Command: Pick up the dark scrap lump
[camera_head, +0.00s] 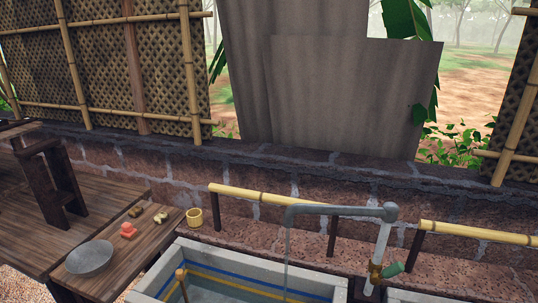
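A small dark brown lump (135,211), which looks like the dark scrap lump, lies on a low wooden bench (150,243) at the lower left. A pale yellowish lump (160,217) lies just to its right. An orange-red piece (128,230) lies just in front of it. The lumps are small in this view and their detail is hard to make out. My gripper is not in view.
A grey metal bowl (90,257) sits at the bench's near left end. A water basin (160,271) with a grey pipe spout (330,210) lies to the right. A stone wall runs behind.

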